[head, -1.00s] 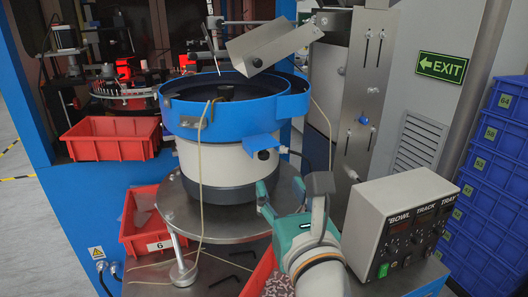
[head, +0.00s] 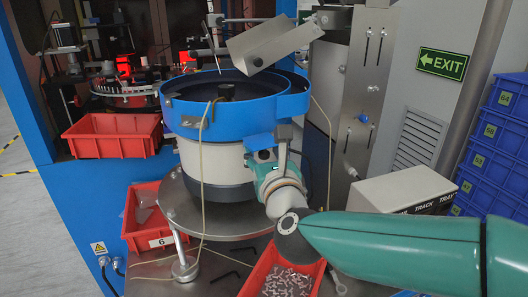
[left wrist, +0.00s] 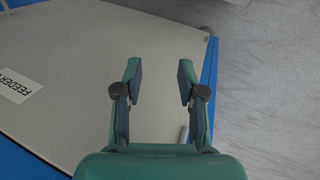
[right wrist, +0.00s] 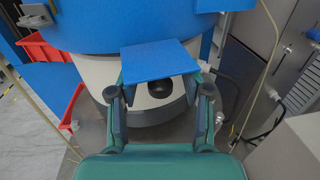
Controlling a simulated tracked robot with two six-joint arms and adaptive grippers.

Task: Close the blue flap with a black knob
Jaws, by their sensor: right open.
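The blue flap (head: 261,142) sticks out from the side of the blue bowl (head: 235,105), above the white drum. It also shows in the right wrist view (right wrist: 160,60) as a flat blue panel. A dark round shape, which looks like the black knob (right wrist: 160,88), shows just under its lower edge. My right gripper (right wrist: 160,92) is open, with one finger on each side of the flap's lower part; I cannot tell if they touch it. In the head view the right gripper (head: 267,160) is just below the flap. My left gripper (left wrist: 160,78) is open and empty, seen only in its wrist view.
A pale cable hangs over the bowl's front. A red bin of small metal parts (head: 285,282) stands below my right arm. Below my left gripper is a pale panel (left wrist: 75,85) with a FEEDER label.

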